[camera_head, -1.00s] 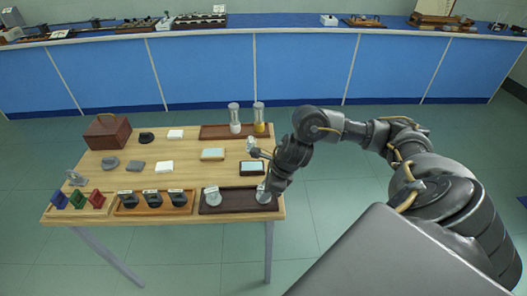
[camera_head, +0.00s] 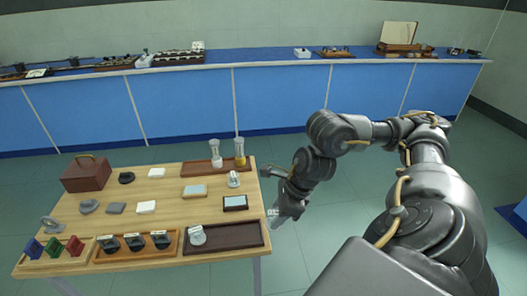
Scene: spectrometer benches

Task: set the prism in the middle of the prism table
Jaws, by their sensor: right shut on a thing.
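My right gripper (camera_head: 284,205) is shut on a small pale thing (camera_head: 272,212), most likely the prism. It is just off the right edge of the wooden table, beside the dark tray (camera_head: 246,246). The fingers hide part of the thing, and its shape is too small to tell. A similar pale piece (camera_head: 197,236) stands at the left end of the dark tray, whose right part is empty. I cannot make out the prism table; small instruments (camera_head: 335,52) stand on the far blue bench. My left gripper is not in view.
The wooden table (camera_head: 160,215) holds several small blocks, a brown box (camera_head: 87,174), a tray with colored pieces (camera_head: 55,248), a tray of black holders (camera_head: 135,245) and two cylinders at the back. The long blue bench (camera_head: 280,98) runs behind. Open floor lies between.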

